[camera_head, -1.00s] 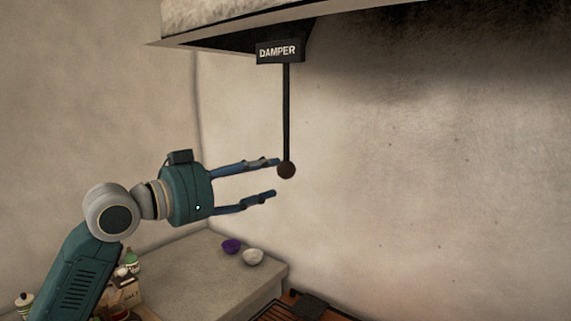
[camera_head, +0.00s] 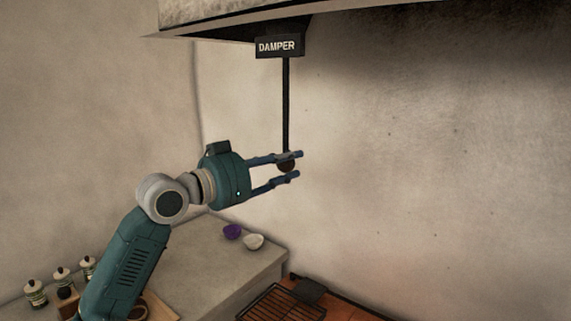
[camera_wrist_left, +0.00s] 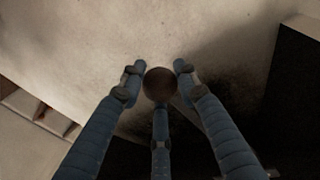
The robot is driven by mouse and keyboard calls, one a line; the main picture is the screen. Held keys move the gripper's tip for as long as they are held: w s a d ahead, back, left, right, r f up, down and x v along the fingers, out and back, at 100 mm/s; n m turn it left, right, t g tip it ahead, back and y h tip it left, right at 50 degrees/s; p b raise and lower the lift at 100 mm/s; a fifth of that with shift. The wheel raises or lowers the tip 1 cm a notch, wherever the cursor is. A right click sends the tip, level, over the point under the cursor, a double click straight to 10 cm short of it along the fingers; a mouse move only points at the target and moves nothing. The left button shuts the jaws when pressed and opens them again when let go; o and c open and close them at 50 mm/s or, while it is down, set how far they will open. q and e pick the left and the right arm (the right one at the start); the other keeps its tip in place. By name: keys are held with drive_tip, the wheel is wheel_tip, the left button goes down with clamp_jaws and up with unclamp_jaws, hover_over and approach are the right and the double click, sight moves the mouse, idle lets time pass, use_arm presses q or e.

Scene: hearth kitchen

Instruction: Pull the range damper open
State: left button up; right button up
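The damper rod (camera_head: 286,105) hangs straight down from a dark box labelled DAMPER (camera_head: 280,46) under the hood. A round brown knob (camera_head: 286,166) is at its lower end. My left gripper (camera_head: 296,166) has its blue fingers around the knob, with the tips reaching a little past it. In the left wrist view the knob (camera_wrist_left: 160,84) sits centred among the three fingers, which look closed in against it. The fingers partly cover the knob in the head view. My right gripper is not in view.
The pale hood (camera_head: 230,12) overhangs the rod. Several jars stand at lower left. The space right of the knob is clear.

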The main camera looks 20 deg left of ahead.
use_arm(q)
drive_tip(key=shift+f, duration=0.35)
clamp_jaws()
wheel_tip(320, 180, down, 7)
drive_tip(key=b, duration=0.4)
drive_tip(key=shift+b, duration=0.4)
drive_tip(key=shift+d+f, duration=0.1)
drive_tip(key=o, duration=1.2)
unclamp_jaws()
drive_tip(key=v, duration=1.2)
drive_tip(key=shift+w, duration=0.1)
